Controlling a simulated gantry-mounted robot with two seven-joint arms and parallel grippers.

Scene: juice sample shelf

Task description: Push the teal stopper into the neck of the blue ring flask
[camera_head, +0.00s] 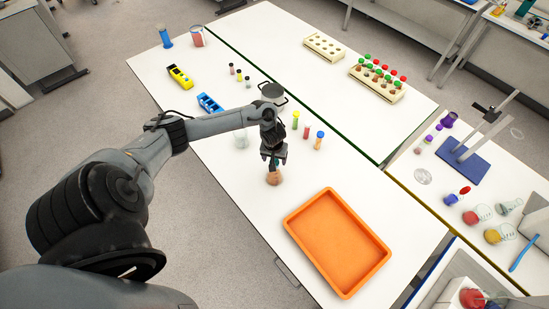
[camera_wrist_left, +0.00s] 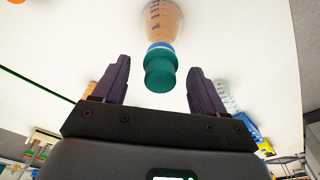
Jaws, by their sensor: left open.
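The blue ring flask (camera_head: 274,179) stands on the white table below my left gripper (camera_head: 273,160); its body holds something orange-brown. In the left wrist view the flask (camera_wrist_left: 162,18) is clear with dark markings and has a blue ring (camera_wrist_left: 160,47) at its neck. The teal stopper (camera_wrist_left: 160,73) sits at the neck end, in line with the flask. How deep it sits I cannot tell. My left gripper is open, with one dark finger on each side of the stopper and a visible gap on both sides. My right gripper is not in view.
An empty orange tray (camera_head: 338,240) lies to the right of the flask. Small capped vials (camera_head: 306,131), a clear glass vessel (camera_head: 241,139) and a metal pot (camera_head: 272,92) stand behind. A blue rack (camera_head: 208,103) is further left. The table left of the tray is bare.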

